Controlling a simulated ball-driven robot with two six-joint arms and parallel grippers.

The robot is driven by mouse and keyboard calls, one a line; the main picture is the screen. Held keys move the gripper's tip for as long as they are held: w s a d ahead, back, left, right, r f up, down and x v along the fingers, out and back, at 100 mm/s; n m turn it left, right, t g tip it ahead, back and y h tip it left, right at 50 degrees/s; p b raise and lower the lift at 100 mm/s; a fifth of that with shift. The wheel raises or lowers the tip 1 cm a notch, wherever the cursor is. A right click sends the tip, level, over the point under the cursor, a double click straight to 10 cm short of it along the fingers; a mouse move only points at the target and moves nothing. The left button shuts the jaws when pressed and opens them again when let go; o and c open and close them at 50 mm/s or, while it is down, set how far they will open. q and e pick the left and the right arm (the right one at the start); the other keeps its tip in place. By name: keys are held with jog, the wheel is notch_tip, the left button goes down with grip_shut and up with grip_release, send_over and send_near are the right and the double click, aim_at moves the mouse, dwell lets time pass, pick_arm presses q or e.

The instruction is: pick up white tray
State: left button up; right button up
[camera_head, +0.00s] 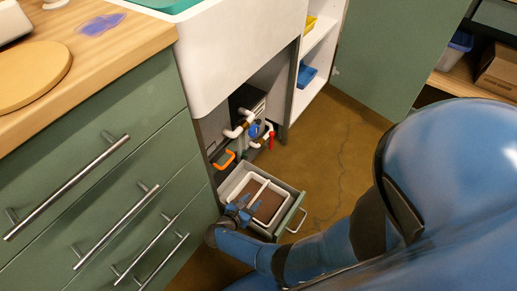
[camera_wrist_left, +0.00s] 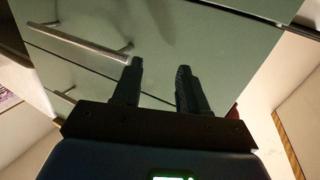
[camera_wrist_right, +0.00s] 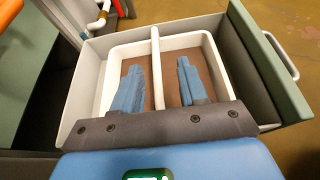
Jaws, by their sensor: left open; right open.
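The white tray (camera_head: 279,187) sits inside the pulled-out low drawer under the sink. It has a brown bottom or filling and a white bar (camera_wrist_right: 156,62) across its middle. The tray's white rim (camera_wrist_right: 122,49) also shows in the right wrist view. My right gripper (camera_head: 240,207) is open over the tray; in the right wrist view its blue fingers (camera_wrist_right: 158,70) stand on either side of the bar, apart from it. I cannot tell their exact height. My left gripper (camera_wrist_left: 160,65) is open and empty before green drawer fronts, far from the tray.
The open drawer (camera_head: 293,212) has a green front with a metal handle (camera_wrist_right: 281,54). White pipes (camera_head: 233,132) with a red valve (camera_head: 271,140) stand behind it. Closed green drawers (camera_head: 110,165) are to the left. Brown floor (camera_head: 325,150) is free to the right.

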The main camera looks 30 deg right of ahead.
aim_at(257, 195)
jog(key=shift+w+d+f+b, duration=0.55)
jog(key=shift+d+f+b, duration=0.1)
jog(key=shift+d+b, duration=0.2)
jog(key=shift+w+d+f+b, duration=0.5)
jog(key=shift+d+f+b, duration=0.15)
jog(key=shift+d+b, duration=0.15)
jog(key=shift+w+d, duration=0.15)
jog(key=shift+d, duration=0.2)
jog(key=shift+c, duration=0.2)
grip_shut()
